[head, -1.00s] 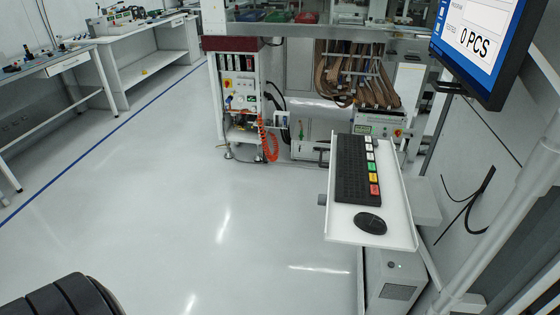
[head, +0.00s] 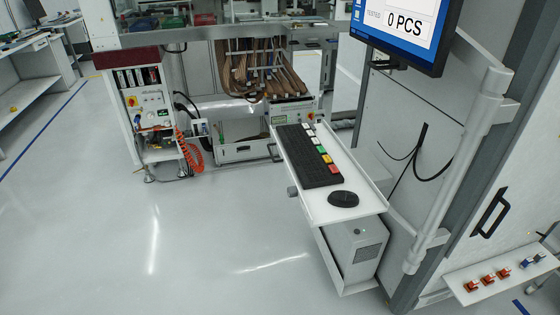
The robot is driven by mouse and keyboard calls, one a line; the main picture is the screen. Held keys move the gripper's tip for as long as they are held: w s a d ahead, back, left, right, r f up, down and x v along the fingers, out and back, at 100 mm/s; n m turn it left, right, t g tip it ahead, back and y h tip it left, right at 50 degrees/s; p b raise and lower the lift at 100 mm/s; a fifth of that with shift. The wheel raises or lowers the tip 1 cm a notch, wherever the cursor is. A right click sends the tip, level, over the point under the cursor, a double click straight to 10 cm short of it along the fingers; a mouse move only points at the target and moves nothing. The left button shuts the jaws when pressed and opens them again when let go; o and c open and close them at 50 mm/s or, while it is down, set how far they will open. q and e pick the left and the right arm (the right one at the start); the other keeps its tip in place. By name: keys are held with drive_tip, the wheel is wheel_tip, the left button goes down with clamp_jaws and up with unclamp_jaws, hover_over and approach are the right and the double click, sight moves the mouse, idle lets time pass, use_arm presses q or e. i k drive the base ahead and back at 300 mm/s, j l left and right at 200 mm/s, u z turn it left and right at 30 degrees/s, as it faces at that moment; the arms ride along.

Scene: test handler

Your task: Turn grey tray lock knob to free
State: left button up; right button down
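A small grey knob (head: 293,191) sticks out from the left side of the white keyboard tray (head: 345,212). It is small in the picture and its turn position cannot be told. The tray carries a black keyboard with coloured keys (head: 308,155) and a black mouse (head: 343,198). A dark handle (head: 273,152) shows at the tray's far left edge. Neither of my grippers is in view.
A monitor (head: 408,30) hangs above the tray, and a grey case (head: 355,250) sits below it. At the right, a white shelf (head: 455,283) holds red and blue fittings beside a door handle (head: 491,212). The floor (head: 150,240) at left is clear.

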sight(292, 191)
drive_tip(key=j, duration=0.4)
drive_tip(key=i+j+u, duration=0.1)
drive_tip(key=j, duration=0.35)
drive_tip(key=i+j, duration=0.1)
drive_tip(key=j, duration=0.3)
drive_tip(key=i+j+u, duration=0.1)
drive_tip(key=j, duration=0.35)
drive_tip(key=i+j+u, duration=0.1)
drive_tip(key=j, duration=0.3)
drive_tip(key=i+j, duration=0.1)
drive_tip(key=j, duration=0.3)
